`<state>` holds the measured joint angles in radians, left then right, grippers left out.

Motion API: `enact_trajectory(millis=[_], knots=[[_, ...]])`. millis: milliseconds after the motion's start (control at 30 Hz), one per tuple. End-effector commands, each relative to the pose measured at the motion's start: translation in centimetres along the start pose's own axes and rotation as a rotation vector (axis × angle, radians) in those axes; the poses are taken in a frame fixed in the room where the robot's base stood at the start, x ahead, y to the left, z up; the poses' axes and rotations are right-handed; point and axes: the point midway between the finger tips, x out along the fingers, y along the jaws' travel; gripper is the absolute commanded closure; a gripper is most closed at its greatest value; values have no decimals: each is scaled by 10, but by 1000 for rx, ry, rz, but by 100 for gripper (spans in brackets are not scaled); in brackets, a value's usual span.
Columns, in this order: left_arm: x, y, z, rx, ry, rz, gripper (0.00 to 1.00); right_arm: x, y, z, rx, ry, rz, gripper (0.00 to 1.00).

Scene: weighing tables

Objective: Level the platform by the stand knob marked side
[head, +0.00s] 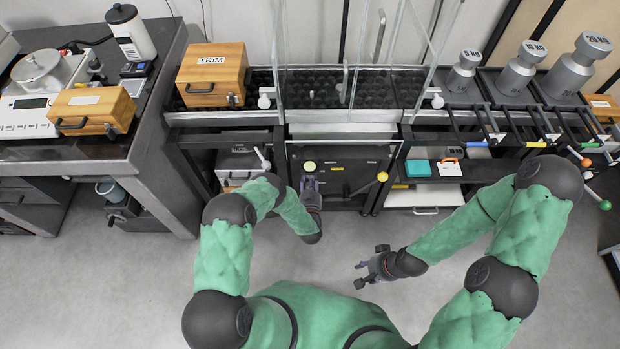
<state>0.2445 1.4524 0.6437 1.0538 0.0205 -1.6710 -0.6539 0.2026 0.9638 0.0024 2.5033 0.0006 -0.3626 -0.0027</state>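A round pale yellow-green knob (310,166) shows on the dark front panel (345,160) under the central weighing stand. A yellow ball knob (382,176) on a lever is on the same panel, to its right. No "side" marking is readable at this size. My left gripper (309,180) is at the pale knob, just below it in the picture; I cannot tell whether it touches or grips it. My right gripper (368,268) is open and empty over the floor, apart from the stand. The platform (345,130) is partly visible behind the glass; its tilt cannot be judged.
A wooden TRIM box (211,72) sits on the stand's left. Metal weights (515,75) stand at the right above coloured-tipped levers (535,143). A teal box (418,168) lies on a lower shelf. A side table (80,150) carries a balance. The floor (330,240) in front is clear.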

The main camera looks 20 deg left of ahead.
Motion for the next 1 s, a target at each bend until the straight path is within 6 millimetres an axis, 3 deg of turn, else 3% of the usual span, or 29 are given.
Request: enact_trajectory(millis=[233, 600, 633, 700, 1000], knots=[[2, -1, -4, -169, 10, -2, 98, 0, 0, 0, 0, 0, 0, 60], [3, -2, -4, -196, 12, -3, 98, 0, 0, 0, 0, 0, 0, 60], [3, -2, -4, -196, 12, -3, 60, 0, 0, 0, 0, 0, 0, 60], [3, -2, -4, -195, 12, -3, 42, 0, 0, 0, 0, 0, 0, 60], [1, -1, -2, -194, 5, -1, 42, 0, 0, 0, 0, 0, 0, 60]])
